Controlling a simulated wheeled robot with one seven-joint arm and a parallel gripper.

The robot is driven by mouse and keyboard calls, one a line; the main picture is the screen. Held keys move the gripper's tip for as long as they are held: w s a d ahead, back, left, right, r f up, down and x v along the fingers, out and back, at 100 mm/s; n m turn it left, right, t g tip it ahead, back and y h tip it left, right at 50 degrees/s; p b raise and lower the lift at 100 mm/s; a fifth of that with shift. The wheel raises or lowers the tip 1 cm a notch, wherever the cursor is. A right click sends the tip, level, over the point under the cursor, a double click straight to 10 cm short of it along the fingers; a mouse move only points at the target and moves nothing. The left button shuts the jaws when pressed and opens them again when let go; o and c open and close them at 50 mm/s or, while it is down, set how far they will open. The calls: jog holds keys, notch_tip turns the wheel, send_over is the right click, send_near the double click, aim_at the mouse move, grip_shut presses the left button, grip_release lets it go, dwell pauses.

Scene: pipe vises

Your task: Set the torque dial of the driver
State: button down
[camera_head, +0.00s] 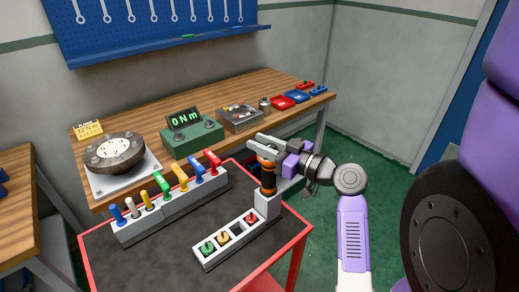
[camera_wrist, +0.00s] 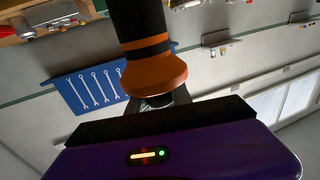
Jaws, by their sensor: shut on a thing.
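The driver (camera_head: 268,180) stands upright in a grey holder (camera_head: 267,204) at the right end of the cart. It has a dark body, a thin orange band and a wide orange collar (camera_head: 266,157) at its top, which looks like the torque dial. In the wrist view the orange collar (camera_wrist: 155,77) sits between my fingers, with the dark body (camera_wrist: 138,18) beyond it. My gripper (camera_head: 264,153) is shut on this collar, coming from the right; its fingertips (camera_wrist: 152,100) are partly hidden behind the collar. Any scale marks are too small to read.
A green tester (camera_head: 192,140) reads 0 Nm on the wooden bench (camera_head: 290,82). A yellow card (camera_head: 88,130) appears to say 12 Nm. A round bolted flange (camera_head: 114,152) is at the bench's left. Coloured tools stand in a rack (camera_head: 170,206); a bit tray (camera_head: 212,260) lies in front.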

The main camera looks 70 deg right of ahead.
jog(key=m+g+h, duration=0.1)
jog(key=h, duration=0.1)
jog(key=shift+m+h, duration=0.4)
jog(key=h+p, duration=0.1)
jog(key=m+g+p, duration=0.1)
jog(key=m+g+h+p, duration=0.1)
jog(key=shift+s+d+r+h, duration=0.15)
jog(key=shift+d+r+h, duration=0.15)
jog(key=shift+d, duration=0.1)
jog(key=h+p, duration=0.1)
jog(key=m+g+p, duration=0.1)
jog(key=p, duration=0.1)
jog(key=shift+s+d+m+h, duration=0.15)
jog(key=shift+m+h, duration=0.15)
jog(key=shift+h, duration=0.1)
jog(key=shift+s+d+f+m+g+h+p, duration=0.1)
jog(key=shift+m+g+h+p, duration=0.4)
jog(key=shift+g+p, duration=0.5)
jog(key=shift+f+p, duration=0.15)
jog(key=shift+p, duration=0.3)
jog(key=c, duration=1.1)
grip_release()
jog(key=shift+c, duration=0.2)
